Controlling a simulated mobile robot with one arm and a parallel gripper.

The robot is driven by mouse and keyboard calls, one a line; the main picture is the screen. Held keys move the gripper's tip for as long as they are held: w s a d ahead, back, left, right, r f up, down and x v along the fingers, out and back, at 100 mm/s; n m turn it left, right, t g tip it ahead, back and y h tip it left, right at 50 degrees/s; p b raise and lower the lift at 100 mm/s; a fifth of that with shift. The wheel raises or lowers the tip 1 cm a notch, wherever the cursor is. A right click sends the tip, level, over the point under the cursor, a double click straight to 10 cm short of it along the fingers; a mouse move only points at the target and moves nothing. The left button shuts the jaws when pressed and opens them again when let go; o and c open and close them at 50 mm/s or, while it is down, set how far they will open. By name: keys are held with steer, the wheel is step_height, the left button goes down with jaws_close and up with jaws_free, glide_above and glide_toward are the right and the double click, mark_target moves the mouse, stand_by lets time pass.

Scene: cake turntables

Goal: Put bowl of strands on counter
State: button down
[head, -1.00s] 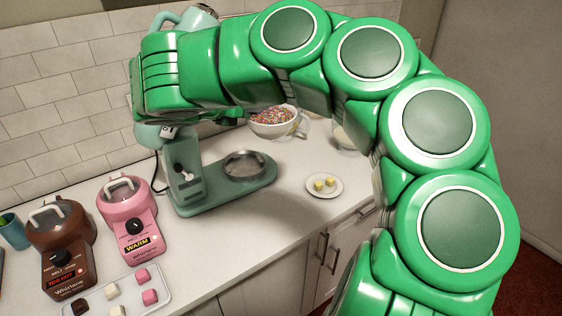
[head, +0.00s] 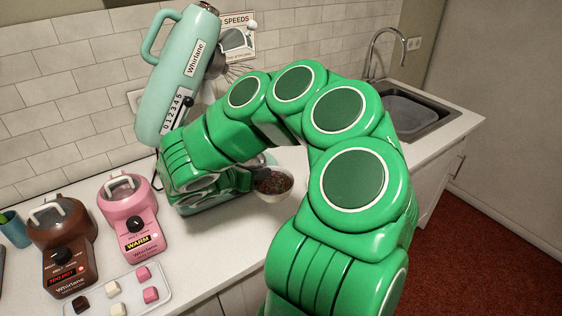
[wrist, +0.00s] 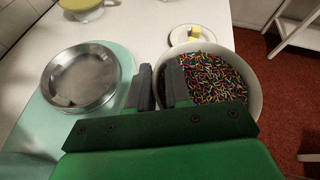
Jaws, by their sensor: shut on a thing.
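The bowl of strands (head: 284,195) shows in the head view as a white bowl partly behind my arm. In the wrist view the white bowl (wrist: 253,92) stands out on the right, full of multicoloured strands. My gripper (wrist: 157,88) is shut on the bowl's near-left rim, one finger outside and one inside over the strands. The fingers are hidden behind my green arm in the head view. The bowl is over the white counter (head: 205,262), right of the mint mixer base; I cannot tell whether its underside touches the counter.
The mint mixer (head: 172,80) has its head tilted up. Its metal dish (wrist: 80,77) is left of my gripper. A small plate with yellow cubes (wrist: 192,33) is just beyond the bowl. A pink warmer (head: 130,215), a brown warmer (head: 62,245) and a sink (head: 415,105) are also on the counter.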

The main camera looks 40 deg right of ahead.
steer(key=shift+f, duration=4.2)
steer(key=c, duration=1.1)
jaws_free()
steer(key=shift+o, duration=0.2)
steer(key=shift+a, duration=0.1)
steer(key=shift+v, duration=5.9)
steer(key=shift+r, duration=0.15)
